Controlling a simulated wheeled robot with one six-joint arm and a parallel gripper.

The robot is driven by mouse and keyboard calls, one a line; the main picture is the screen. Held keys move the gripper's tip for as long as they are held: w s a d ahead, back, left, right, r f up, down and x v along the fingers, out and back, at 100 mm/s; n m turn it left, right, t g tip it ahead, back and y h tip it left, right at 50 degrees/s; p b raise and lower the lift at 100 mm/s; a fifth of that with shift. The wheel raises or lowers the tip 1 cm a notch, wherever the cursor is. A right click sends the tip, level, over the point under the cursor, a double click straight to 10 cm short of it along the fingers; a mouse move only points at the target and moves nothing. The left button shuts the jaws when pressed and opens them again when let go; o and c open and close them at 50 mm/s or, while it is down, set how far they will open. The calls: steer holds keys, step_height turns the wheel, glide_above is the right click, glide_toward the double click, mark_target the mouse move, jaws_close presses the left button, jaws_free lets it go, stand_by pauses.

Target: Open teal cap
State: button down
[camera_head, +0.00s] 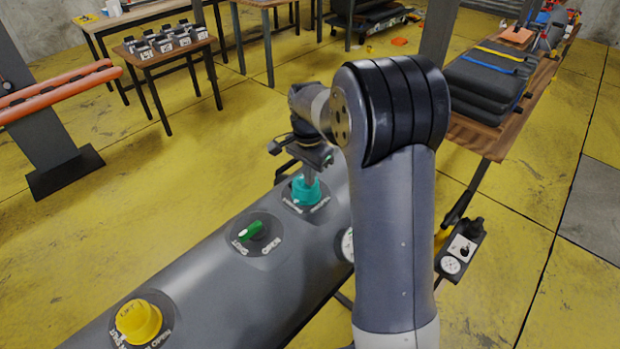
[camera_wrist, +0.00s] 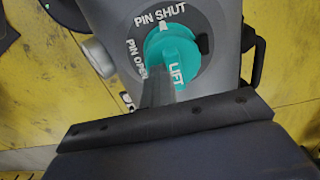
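The teal cap (camera_head: 305,190) sits on the dark grey tube of the boat, on a round base. In the wrist view the teal cap (camera_wrist: 176,48) carries a white mark at its top edge, beside the words PIN SHUT. LIFT is written on its lower part, and PIN OPEN stands on the base to the left. My gripper (camera_head: 309,176) points down at the cap from above. In the wrist view my gripper's fingers (camera_wrist: 157,76) look closed together as one narrow dark bar, overlapping the cap's lower left edge. Whether they touch it is not clear.
A green valve handle (camera_head: 251,231) and a yellow cap (camera_head: 139,321) sit further along the same tube. A small table (camera_head: 170,56) with several devices stands at the back left. A bench (camera_head: 497,139) with dark folded packs is at the right. Yellow floor lies open at left.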

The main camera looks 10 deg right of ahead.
steer(key=shift+w+a+r+p, duration=0.6)
steer(key=shift+w+a+r, duration=0.1)
steer(key=shift+w+a, duration=0.25)
steer(key=shift+w, duration=0.05)
steer(key=shift+f, duration=0.1)
steer(key=shift+s, duration=0.2)
steer(key=shift+s+d+r+p, duration=0.35)
steer(key=shift+d+r, duration=0.05)
steer(key=shift+r, duration=0.2)
steer(key=shift+s+d+r+p, duration=0.3)
steer(key=shift+s+d+r, duration=0.05)
steer(key=shift+r, duration=0.2)
steer(key=s+d+r, duration=0.1)
steer(key=s+d+r+p, duration=0.1)
steer(key=shift+s+r, duration=0.3)
steer(key=shift+w+a+f+b, duration=0.35)
steer(key=shift+w+a+f, duration=0.2)
steer(key=shift+w+f, duration=0.25)
steer(key=shift+w+a+f+b, duration=0.3)
steer(key=shift+w+a+f, duration=0.25)
steer(key=shift+w+f, duration=0.3)
steer(key=shift+w+a+f+b, duration=0.35)
steer(key=shift+w+a+f, duration=0.2)
steer(key=shift+w+f, duration=0.25)
